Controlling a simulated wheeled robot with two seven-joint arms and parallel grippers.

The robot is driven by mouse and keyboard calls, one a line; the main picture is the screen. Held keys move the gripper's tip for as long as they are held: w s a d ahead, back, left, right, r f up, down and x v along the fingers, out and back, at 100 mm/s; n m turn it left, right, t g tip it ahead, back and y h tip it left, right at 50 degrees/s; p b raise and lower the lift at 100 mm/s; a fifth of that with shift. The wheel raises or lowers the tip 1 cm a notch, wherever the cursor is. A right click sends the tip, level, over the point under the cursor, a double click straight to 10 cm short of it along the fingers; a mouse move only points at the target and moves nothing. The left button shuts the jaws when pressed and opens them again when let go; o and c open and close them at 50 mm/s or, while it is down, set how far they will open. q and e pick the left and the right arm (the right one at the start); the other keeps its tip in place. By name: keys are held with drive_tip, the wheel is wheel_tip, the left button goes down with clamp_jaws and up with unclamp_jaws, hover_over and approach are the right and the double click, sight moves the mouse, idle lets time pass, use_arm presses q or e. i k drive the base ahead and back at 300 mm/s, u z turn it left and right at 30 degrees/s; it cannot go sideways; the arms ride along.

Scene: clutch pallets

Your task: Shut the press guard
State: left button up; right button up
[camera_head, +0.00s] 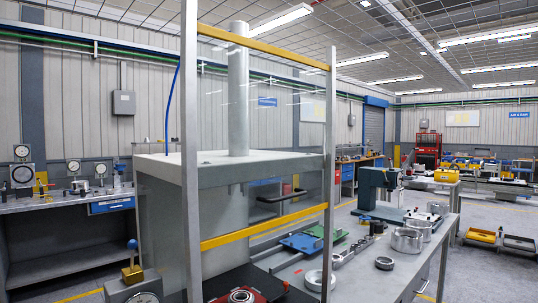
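The press guard (262,223) is a tall frame with two grey uprights, yellow crossbars and what looks like a clear panel, close in front of me at the middle. Its lower crossbar hangs above the bench, and the uprights run down past it. Behind it stands the pale grey press body (222,172) with a thick vertical cylinder (238,90) on top. A dark handle (282,196) shows through the frame; I cannot tell what it is fixed to. A red part with a ring (243,295) lies low in the press opening. Neither gripper shows.
The right bench holds metal rings (407,240), a green tray (325,232), a blue tray (300,243) and a dark green machine (372,185).

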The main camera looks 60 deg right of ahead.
sight(202, 29)
drive_tip(key=z, duration=1.9)
